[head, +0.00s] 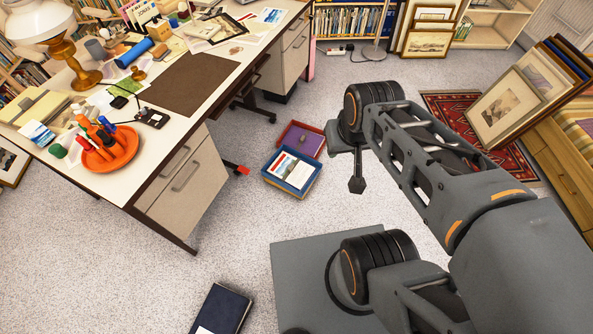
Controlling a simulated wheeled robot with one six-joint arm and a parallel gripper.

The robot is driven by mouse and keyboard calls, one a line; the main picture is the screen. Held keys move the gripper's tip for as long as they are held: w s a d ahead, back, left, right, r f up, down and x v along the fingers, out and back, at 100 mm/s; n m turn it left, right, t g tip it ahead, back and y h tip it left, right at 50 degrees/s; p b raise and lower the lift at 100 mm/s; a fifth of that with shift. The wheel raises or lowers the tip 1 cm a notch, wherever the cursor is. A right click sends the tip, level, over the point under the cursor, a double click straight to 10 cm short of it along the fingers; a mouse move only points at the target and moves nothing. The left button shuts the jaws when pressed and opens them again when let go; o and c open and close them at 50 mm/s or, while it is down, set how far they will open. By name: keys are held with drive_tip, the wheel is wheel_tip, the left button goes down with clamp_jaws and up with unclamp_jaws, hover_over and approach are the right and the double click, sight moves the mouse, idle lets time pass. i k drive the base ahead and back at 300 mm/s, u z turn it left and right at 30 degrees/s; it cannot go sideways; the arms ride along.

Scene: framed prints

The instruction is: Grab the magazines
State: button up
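No item is clearly recognisable as magazines. A blue open box (268,181) on the floor near the centre holds flat white, red and blue printed items (290,170), which may be magazines or papers. A small dark object lies at its upper edge. A dark blue flat book or folder (224,308) lies on the floor at the bottom edge, partly cut off. My gripper (357,186) appears to hang below the wrist, to the right of the blue box and apart from it. Its fingers are too small and edge-on to tell open from shut.
A purple tray (302,138) sits behind the blue box. A cluttered desk (132,185) with drawers fills the left. Framed prints (508,105) lean at right near a red rug (455,103). Bookshelves line the back.

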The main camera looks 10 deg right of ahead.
sight(291, 170)
drive_tip(key=z, duration=0.15)
drive_tip(key=i, duration=1)
drive_tip(key=u, duration=0.6)
